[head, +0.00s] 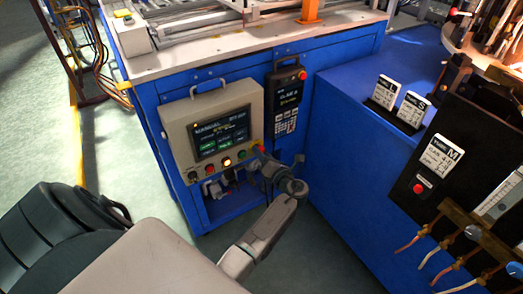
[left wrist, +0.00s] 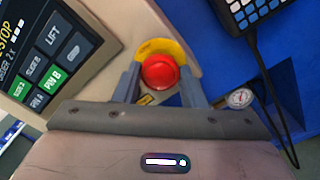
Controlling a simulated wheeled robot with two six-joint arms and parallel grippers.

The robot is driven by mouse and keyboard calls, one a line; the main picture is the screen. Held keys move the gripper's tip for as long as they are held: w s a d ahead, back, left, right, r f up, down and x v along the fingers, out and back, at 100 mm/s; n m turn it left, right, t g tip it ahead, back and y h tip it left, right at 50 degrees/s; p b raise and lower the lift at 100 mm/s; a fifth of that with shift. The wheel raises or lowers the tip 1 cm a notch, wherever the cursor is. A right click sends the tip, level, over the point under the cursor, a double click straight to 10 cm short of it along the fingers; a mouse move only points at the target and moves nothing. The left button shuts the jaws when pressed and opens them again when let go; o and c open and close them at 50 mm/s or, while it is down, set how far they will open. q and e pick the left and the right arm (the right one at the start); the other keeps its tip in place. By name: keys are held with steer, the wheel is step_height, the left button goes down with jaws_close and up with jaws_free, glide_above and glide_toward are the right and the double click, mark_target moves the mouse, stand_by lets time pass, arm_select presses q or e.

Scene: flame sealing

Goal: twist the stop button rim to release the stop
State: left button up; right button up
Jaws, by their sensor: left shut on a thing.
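The red stop button (left wrist: 160,72) with its yellow surround (left wrist: 158,47) is on the beige control panel (head: 178,118), at its lower right corner. In the head view the button (head: 262,149) is small and partly hidden by my gripper. My left gripper (left wrist: 160,80) faces the panel, one grey finger on each side of the button, and is shut on its rim. In the head view the left gripper (head: 260,163) reaches the panel's lower right corner. The exact finger contact is hard to see. My right gripper is not in view.
The panel screen (head: 222,132) is lit, with a row of small buttons below it. A handheld pendant (head: 287,100) with its own red button hangs to the right; its cable (left wrist: 275,90) runs down near the gripper. A gauge (left wrist: 240,98) sits close right of the fingers. A blue cabinet (head: 345,125) stands right.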

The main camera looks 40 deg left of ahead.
arm_select(q)
steer(key=o, duration=0.7)
steer(key=shift+o, duration=0.2)
steer(key=p+v, duration=0.2)
steer(key=v, duration=0.5)
steer(key=shift+p, duration=0.35)
